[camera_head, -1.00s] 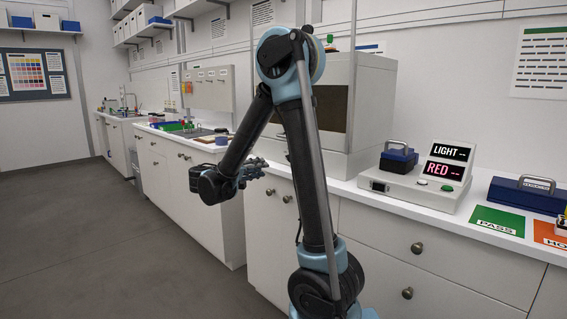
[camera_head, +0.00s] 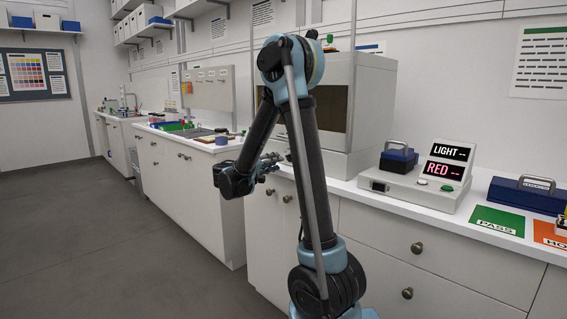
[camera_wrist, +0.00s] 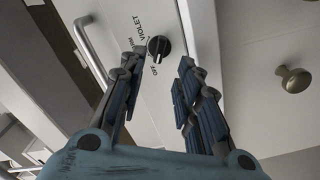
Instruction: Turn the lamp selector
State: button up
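The lamp selector (camera_wrist: 158,46) is a round black knob on a white panel in the wrist view. Labels beside it include OFF and VIOLET, and another is partly hidden. A white mark on the knob appears to be on the OFF side. My gripper (camera_wrist: 162,68) is open and empty, with the knob showing between and just beyond its fingertips. I see no contact with the knob. In the head view my gripper (camera_head: 270,163) is in front of the counter, below the light cabinet (camera_head: 372,95); I cannot make out the knob there.
A metal bar handle (camera_wrist: 90,45) and a round drawer knob (camera_wrist: 293,79) flank the panel in the wrist view. On the counter right of the cabinet stands a meter (camera_head: 425,190) reading "LIGHT --" and "RED --". A green PASS mat (camera_head: 497,221) lies further right. The floor at left is clear.

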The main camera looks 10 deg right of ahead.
jog(key=x, duration=0.6)
jog(key=shift+w+d, duration=0.2)
jog(key=shift+d, duration=0.05)
grip_shut()
